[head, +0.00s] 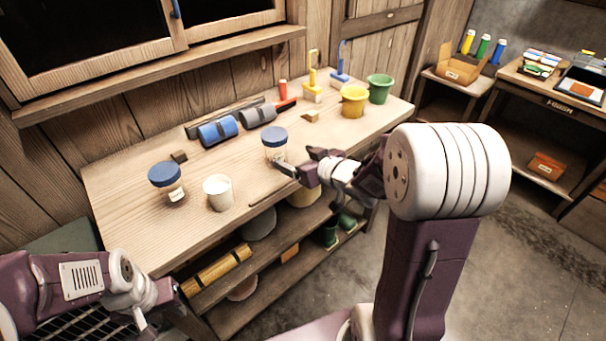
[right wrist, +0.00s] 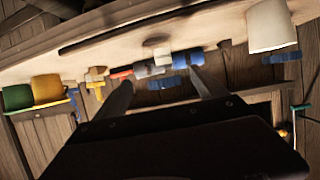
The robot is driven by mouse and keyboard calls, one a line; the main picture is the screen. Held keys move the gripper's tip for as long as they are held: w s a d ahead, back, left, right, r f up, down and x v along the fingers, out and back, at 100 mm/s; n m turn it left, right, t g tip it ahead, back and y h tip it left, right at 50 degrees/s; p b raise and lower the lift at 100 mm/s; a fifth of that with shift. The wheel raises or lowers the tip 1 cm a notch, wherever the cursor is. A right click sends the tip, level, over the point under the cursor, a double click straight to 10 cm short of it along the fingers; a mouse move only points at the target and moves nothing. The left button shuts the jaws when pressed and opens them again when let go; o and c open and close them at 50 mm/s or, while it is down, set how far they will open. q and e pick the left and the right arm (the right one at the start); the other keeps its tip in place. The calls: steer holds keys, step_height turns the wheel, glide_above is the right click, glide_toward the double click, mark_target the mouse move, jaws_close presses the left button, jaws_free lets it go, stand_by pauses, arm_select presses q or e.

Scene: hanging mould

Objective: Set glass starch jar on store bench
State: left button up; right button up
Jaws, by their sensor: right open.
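Two glass jars with blue lids stand upright on the long wooden bench (head: 130,215); their labels are too small to read, so I cannot tell which is starch. One jar (head: 275,146) with pale contents is mid-bench; its lid (right wrist: 165,84) appears between the fingers in the upside-down right wrist view. The other jar (head: 168,186), brownish inside, is further left. My right gripper (head: 298,170) is open and empty, its fingers just in front of the mid-bench jar. My left gripper (head: 162,315) is low at bottom left, partly cut off, away from the jars; its opening is unclear.
A white cup (head: 218,193) stands between the jars, near the front edge. Blue and grey rollers (head: 218,130) lie behind. Yellow (head: 354,101) and green (head: 379,89) buckets stand right. Another bench (head: 562,97) with a dark sign stands at far right, carrying several items.

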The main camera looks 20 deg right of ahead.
steer(key=s+d+f+m+g+h, duration=0.2)
steer(key=s+f+m+g+h, duration=0.15)
steer(key=s+f+g, duration=0.45)
steer(key=s+a+f+g, duration=0.2)
steer(key=s+f, duration=0.1)
steer(key=s, duration=0.3)
steer(key=s+a+f+g, duration=0.2)
steer(key=s+f, duration=0.1)
steer(key=s, duration=0.4)
steer(key=shift+s+a, duration=0.3)
steer(key=shift+a, duration=0.05)
step_height(320, 180, up, 7)
steer(key=p, duration=0.7)
